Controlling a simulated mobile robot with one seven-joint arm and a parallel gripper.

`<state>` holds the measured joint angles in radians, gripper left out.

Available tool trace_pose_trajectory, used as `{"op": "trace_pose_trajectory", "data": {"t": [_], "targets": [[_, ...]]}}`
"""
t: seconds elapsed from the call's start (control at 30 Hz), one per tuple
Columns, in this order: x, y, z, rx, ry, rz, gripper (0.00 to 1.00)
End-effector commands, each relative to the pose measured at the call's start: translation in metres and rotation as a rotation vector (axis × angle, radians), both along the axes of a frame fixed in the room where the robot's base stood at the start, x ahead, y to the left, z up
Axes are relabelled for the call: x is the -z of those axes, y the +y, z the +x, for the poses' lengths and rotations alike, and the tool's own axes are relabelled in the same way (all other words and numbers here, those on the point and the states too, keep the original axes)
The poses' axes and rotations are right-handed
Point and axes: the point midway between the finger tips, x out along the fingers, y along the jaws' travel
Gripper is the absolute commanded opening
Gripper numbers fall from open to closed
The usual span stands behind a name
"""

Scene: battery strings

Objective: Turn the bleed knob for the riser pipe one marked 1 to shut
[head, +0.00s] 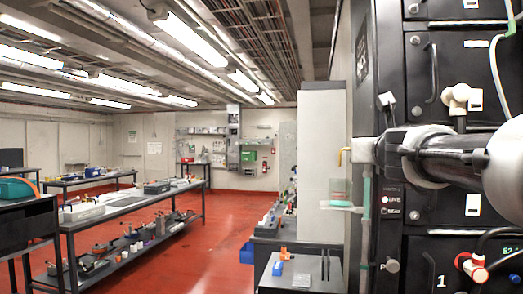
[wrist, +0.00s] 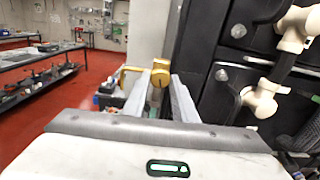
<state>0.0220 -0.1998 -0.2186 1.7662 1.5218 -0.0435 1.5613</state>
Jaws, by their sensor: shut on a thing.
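My gripper (head: 366,150) reaches leftward past the edge of the black cabinet in the head view. A small dark mark shows on the knob's face. In the head view only a sliver of the yellow knob (head: 345,154) shows beyond the fingers. The knob's turn position and any number beside it cannot be read. A white "1" (head: 428,283) is on the black cabinet, low at the right.
The black cabinet (head: 420,246) fills the right, with handles and cables. Cream pipe fittings (wrist: 262,98) stand out close to my gripper's right. A clear green-tinted cup (head: 340,192) sits below the gripper. Benches (head: 130,205) stand left, with open red floor (head: 195,262) between.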

Motion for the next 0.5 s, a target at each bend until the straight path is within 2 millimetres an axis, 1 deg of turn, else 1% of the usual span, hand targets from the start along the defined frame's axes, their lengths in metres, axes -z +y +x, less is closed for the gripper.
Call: {"op": "trace_pose_trajectory", "data": {"t": [0.2,0.5], "targets": [[0.0001,0.0005,0.0003,-0.001,-0.036,0.125,0.03],[-0.0001,0.0007,0.0002,-0.001,-0.06,0.208,0.03]]}}
